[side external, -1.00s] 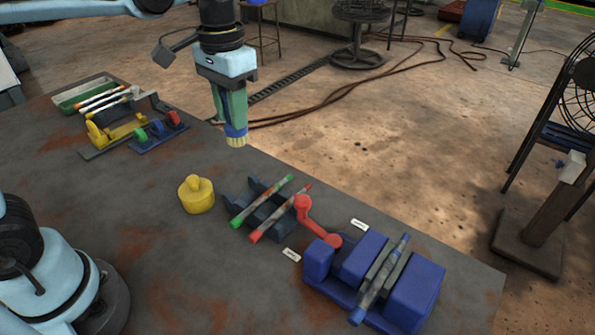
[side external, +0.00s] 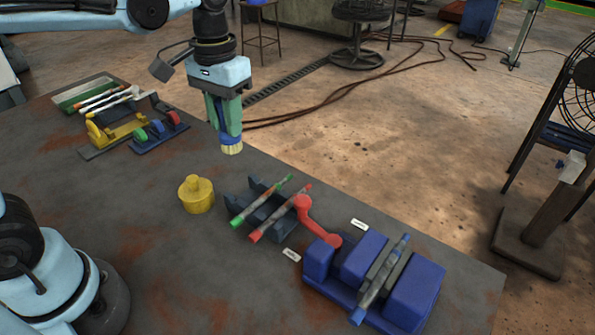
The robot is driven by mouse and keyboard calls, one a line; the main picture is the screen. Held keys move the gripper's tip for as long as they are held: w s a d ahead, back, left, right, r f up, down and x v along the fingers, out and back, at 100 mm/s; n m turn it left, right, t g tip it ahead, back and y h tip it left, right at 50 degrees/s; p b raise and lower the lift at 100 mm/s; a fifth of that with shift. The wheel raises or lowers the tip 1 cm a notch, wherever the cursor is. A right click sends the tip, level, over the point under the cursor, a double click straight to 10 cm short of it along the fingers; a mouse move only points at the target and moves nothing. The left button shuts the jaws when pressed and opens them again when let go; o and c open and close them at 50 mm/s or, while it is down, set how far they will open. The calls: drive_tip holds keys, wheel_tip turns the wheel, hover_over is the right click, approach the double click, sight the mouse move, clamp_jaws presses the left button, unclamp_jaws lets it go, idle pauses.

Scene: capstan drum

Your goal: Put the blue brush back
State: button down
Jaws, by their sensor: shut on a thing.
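My gripper (side external: 227,128) has green fingers and is shut on the blue brush. The brush (side external: 231,148) hangs bristles down, with pale yellow bristles and a blue band showing below the fingers. The rest of the brush is hidden between the fingers. It is held in the air over the back edge of the table, behind the yellow weight. At the back left is a rack with a blue base (side external: 160,138) and green, blue and red rounded parts; whether it is the brush's place I cannot tell.
A yellow knobbed weight (side external: 196,197) stands mid-table. A dark cradle (side external: 262,208) bears green-tipped and red-tipped rods beside a red handle (side external: 318,222). A blue block fixture (side external: 415,293) holds a rod at front right. A green tray (side external: 84,95) and yellow stand (side external: 118,132) are back left.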

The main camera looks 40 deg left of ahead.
drive_tip(key=w+d+f+n, duration=0.2)
drive_tip(key=d, duration=0.3)
drive_tip(key=shift+n, duration=0.3)
drive_tip(key=shift+w+a+f, duration=0.85)
drive_tip(key=shift+a+f, duration=0.75)
drive_tip(key=shift+f, duration=0.3)
drive_tip(key=shift+w+a+f, duration=0.8)
drive_tip(key=shift+a+f, duration=0.8)
drive_tip(key=shift+f, duration=0.25)
drive_tip(key=shift+w+a+f, duration=0.85)
drive_tip(key=shift+a+f, duration=0.75)
drive_tip(key=shift+f, duration=0.3)
drive_tip(key=shift+f, duration=0.15)
drive_tip(key=c, duration=0.9)
unclamp_jaws()
drive_tip(key=shift+o, duration=0.2)
